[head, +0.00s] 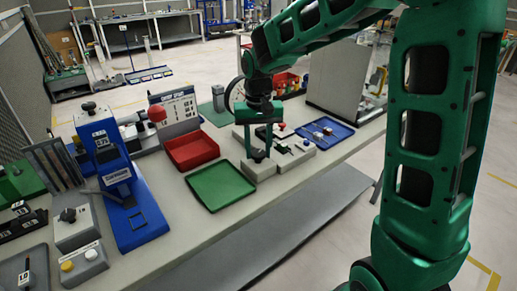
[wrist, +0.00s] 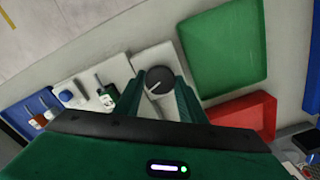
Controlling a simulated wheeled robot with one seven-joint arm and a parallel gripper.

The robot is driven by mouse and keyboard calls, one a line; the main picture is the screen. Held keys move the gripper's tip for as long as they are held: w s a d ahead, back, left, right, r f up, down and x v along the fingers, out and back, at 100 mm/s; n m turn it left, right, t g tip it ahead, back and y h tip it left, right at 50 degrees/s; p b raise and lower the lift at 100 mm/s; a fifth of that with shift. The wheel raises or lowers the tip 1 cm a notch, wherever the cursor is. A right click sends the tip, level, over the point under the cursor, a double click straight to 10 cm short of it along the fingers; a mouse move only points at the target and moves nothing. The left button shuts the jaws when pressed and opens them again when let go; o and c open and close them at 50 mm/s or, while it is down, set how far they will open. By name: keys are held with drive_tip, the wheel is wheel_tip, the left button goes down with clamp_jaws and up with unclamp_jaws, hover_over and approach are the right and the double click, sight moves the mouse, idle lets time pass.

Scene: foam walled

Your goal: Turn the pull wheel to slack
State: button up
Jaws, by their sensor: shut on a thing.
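The pull wheel appears to be the dark round knob (wrist: 159,80) with a white pointer line, on top of a pale grey block (wrist: 148,57). In the wrist view my gripper (wrist: 158,86) has one finger on each side of the knob and is shut on it. The pointer line slants across the knob face; no slack marking is readable. In the head view my gripper (head: 259,150) reaches down onto the pale block (head: 260,173) at the bench's front edge, and the fingers mostly hide the knob.
A green tray (head: 220,187) and a red tray (head: 191,150) lie left of the block. A second pale block with small controls (head: 291,152) and a blue tray (head: 325,132) lie to its right. A blue press-like device (head: 105,150) stands farther left.

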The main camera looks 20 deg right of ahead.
sight(259, 151)
drive_tip(key=n, duration=0.7)
drive_tip(key=shift+w+r, duration=0.15)
drive_tip(key=shift+w, duration=0.1)
drive_tip(key=n, duration=0.4)
drive_tip(key=shift+d+n, duration=0.15)
drive_tip(key=shift+n, duration=1.25)
drive_tip(key=o, duration=1)
drive_tip(key=shift+d, duration=0.1)
drive_tip(key=shift+o, duration=0.2)
drive_tip(key=shift+s, duration=0.1)
wheel_tip(259, 151, up, 11)
drive_tip(key=shift+f, duration=0.2)
